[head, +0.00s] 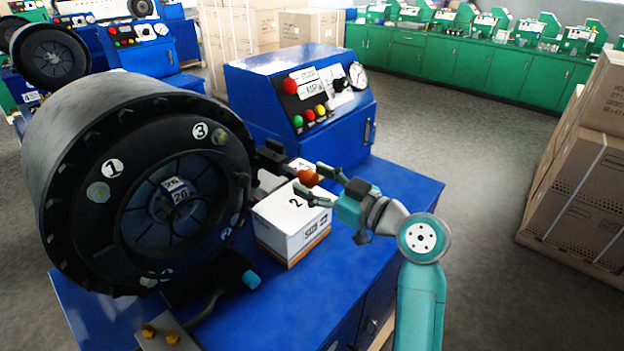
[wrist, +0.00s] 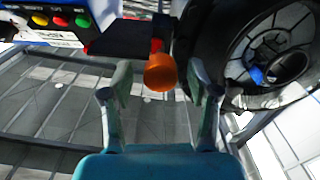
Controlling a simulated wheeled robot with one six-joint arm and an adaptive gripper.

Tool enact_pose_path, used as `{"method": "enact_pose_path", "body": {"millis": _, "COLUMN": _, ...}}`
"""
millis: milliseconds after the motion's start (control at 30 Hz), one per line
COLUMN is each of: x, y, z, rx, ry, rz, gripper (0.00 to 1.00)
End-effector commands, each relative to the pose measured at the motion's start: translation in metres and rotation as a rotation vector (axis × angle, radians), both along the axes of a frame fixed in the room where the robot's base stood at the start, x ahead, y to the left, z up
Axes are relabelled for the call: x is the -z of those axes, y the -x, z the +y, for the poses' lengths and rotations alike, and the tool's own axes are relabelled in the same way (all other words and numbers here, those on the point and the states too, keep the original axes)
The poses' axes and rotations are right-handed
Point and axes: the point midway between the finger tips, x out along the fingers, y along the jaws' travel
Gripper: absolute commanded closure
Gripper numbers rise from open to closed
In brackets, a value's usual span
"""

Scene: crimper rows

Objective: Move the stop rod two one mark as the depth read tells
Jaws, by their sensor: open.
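An orange knob (head: 307,177) shows at the right of the crimper's round black head (head: 60,165), above a white box. In the wrist view the orange knob (wrist: 160,72) sits at the end of a short red and dark stem, between my fingers with a gap on each side. My gripper (head: 311,181), also in the wrist view (wrist: 161,92), is open and empty around it. A blue knob (head: 251,279) sticks out at the lower right of the head. Which knob belongs to stop rod two, and the depth reading, I cannot tell.
A white box (head: 290,225) marked 2 stands on the blue bench (head: 405,190) under my gripper; another white box is partly hidden behind it. The blue control console (head: 260,90) with buttons and gauge stands behind. Cartons (head: 580,190) are stacked at right. Floor between is clear.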

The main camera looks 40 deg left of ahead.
Motion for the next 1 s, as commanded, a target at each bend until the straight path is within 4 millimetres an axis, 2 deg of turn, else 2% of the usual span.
{"method": "enact_pose_path", "body": {"millis": 133, "x": 0.0, "y": -0.001, "z": 0.007, "rx": 0.0, "ry": 0.0, "rz": -0.001, "gripper": 0.4}}
{"method": "enact_pose_path", "body": {"millis": 400, "x": 0.0, "y": -0.001, "z": 0.008, "rx": 0.001, "ry": 0.0, "rz": -0.001, "gripper": 0.4}}
{"method": "enact_pose_path", "body": {"millis": 433, "x": 0.0, "y": -0.001, "z": 0.008, "rx": 0.001, "ry": 0.0, "rz": -0.001, "gripper": 0.45}}
{"method": "enact_pose_path", "body": {"millis": 600, "x": 0.0, "y": -0.001, "z": 0.008, "rx": 0.001, "ry": 0.0, "rz": 0.0, "gripper": 0.88}}
{"method": "enact_pose_path", "body": {"millis": 667, "x": 0.0, "y": -0.001, "z": 0.008, "rx": 0.001, "ry": 0.0, "rz": 0.0, "gripper": 1.0}}
{"method": "enact_pose_path", "body": {"millis": 867, "x": 0.0, "y": -0.001, "z": 0.006, "rx": 0.001, "ry": 0.0, "rz": 0.0, "gripper": 1.0}}
{"method": "enact_pose_path", "body": {"millis": 1000, "x": 0.001, "y": 0.0, "z": -0.01, "rx": 0.003, "ry": 0.001, "rz": 0.0, "gripper": 1.0}}
